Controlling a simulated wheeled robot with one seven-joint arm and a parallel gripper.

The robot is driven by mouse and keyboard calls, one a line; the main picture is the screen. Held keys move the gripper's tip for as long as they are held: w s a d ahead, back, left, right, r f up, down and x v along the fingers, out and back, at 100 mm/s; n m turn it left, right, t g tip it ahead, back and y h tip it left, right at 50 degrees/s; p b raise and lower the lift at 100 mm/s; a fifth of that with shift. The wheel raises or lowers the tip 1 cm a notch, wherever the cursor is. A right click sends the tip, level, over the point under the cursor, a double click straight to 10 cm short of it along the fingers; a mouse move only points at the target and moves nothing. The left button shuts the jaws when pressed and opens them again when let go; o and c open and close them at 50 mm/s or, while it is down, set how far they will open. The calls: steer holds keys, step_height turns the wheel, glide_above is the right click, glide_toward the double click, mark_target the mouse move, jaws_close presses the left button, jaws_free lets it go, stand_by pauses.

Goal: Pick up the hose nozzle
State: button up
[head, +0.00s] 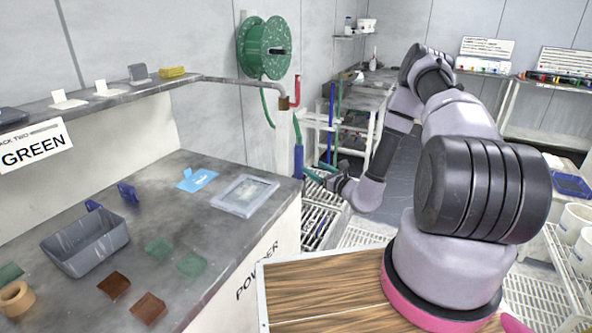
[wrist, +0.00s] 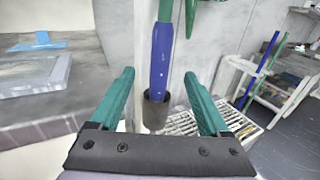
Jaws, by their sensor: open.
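The hose nozzle (head: 299,160) is a blue upright tube hanging at the right end of the grey bench, below the wall pipe. In the wrist view the blue nozzle (wrist: 161,62) stands upright in the middle, with its lower end in a dark cup-like holder (wrist: 155,110). My gripper (head: 316,176) is close to it on the right in the head view. In the wrist view the teal fingers of my gripper (wrist: 158,76) are spread, one on each side of the nozzle, with gaps on both sides. Whether the nozzle is fully between the fingertips in depth, I cannot tell.
The grey bench (head: 190,240) holds a grey bin (head: 85,243), a glass-topped tray (head: 245,195) and a blue cloth-like piece (head: 197,179). A green hose reel (head: 264,47) hangs on the wall. A white wire rack (wrist: 240,122) stands behind, below the nozzle.

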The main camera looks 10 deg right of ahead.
mark_target(302, 159)
steer(key=x, duration=0.8)
steer(key=shift+w, duration=0.3)
jaws_close()
